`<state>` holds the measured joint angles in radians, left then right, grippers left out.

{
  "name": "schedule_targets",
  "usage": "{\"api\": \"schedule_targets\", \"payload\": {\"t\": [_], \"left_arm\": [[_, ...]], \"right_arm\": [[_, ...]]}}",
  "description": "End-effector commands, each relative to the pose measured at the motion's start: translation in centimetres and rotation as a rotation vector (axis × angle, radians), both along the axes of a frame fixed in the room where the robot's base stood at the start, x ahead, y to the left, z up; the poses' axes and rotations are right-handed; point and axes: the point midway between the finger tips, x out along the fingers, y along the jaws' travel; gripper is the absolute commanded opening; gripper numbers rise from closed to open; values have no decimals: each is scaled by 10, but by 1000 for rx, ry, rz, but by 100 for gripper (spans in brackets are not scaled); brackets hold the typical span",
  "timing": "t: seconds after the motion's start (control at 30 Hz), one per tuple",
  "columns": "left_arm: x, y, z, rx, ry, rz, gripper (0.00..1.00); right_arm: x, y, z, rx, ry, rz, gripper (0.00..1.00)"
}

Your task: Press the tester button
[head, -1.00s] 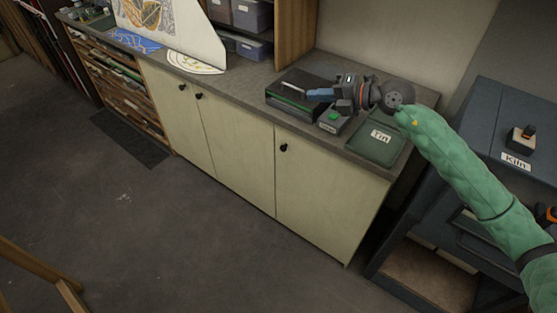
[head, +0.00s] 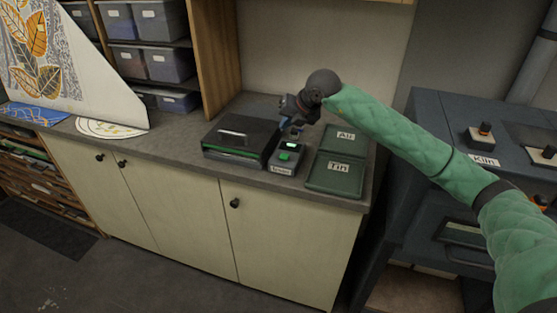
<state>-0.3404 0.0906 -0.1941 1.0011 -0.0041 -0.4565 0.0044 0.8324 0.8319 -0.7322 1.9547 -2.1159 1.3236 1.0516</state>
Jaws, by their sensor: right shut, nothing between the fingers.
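The tester (head: 281,168) is a small dark box with a pale label on its front, standing on the grey counter. Its green button (head: 284,156) shows on the top, with a small bright green-white patch just behind it. My right gripper (head: 291,133) is shut and empty, pointing down over the back part of the tester. Its fingertips are close behind the button; whether they touch the tester I cannot tell. My left gripper is out of view.
A black box with a green strip (head: 240,137) stands close left of the tester. Green trays labelled Tin (head: 334,181) and Air (head: 346,145) lie to the right. The dark kiln unit (head: 440,120) is further right.

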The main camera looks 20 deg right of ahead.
Motion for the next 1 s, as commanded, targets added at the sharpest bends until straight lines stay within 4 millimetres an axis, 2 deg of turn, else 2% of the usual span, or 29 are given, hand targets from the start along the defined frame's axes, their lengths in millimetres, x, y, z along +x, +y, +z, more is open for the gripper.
{"api": "schedule_targets", "payload": {"t": [0.53,1.0], "left_arm": [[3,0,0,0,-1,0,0],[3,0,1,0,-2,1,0]], "right_arm": [[0,0,-6,-1,0,0,0],[0,0,-55,-1,0,0,0]]}}
